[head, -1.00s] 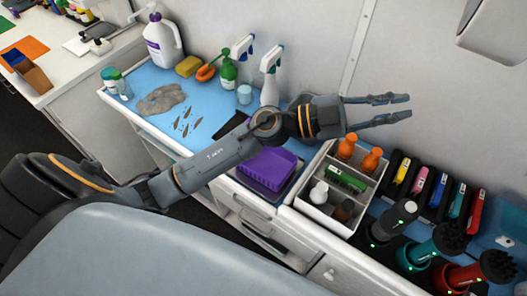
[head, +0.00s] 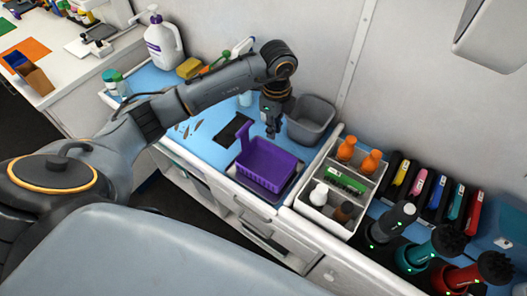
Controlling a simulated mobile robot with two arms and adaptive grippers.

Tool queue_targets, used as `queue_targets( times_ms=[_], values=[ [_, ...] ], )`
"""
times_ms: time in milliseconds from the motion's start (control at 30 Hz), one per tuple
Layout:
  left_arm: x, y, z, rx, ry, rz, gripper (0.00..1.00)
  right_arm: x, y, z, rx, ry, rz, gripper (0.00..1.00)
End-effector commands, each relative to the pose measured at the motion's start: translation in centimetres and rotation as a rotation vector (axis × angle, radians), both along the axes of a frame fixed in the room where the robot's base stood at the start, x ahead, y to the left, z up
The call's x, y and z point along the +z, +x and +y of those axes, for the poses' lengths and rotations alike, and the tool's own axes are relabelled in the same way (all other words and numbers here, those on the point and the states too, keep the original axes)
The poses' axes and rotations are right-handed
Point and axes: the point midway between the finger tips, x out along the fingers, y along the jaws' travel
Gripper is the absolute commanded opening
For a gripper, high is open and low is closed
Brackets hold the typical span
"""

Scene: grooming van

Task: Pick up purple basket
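The purple basket (head: 268,166) stands upright on the counter, with a short purple upright part at its left corner. My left gripper (head: 271,132) points down at the basket's far rim, between the basket and a grey bin. The fingers are seen nearly edge-on, so their gap and any contact with the rim cannot be made out. My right gripper is not in view.
The grey bin (head: 311,121) stands close behind the basket. A white divided caddy (head: 324,208) with bottles and a green brush is to the right. A black mat (head: 234,130) lies to the left. A white jug (head: 161,42) stands at the back left.

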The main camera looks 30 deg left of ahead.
Motion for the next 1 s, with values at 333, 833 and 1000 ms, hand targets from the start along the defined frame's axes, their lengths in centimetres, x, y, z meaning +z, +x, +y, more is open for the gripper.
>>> queue_targets(
  times_ms=[333,833,1000],
  values=[
    [-4.6,0.0,-0.1,-0.002,-0.003,0.0,0.14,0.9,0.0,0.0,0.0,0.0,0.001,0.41],
    [-9.8,0.2,-0.1,-0.003,-0.004,-0.001,0.14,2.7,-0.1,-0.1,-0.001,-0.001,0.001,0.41],
    [-9.9,0.2,-0.1,-0.004,-0.004,-0.002,0.14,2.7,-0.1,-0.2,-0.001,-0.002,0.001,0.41]
  ],
)
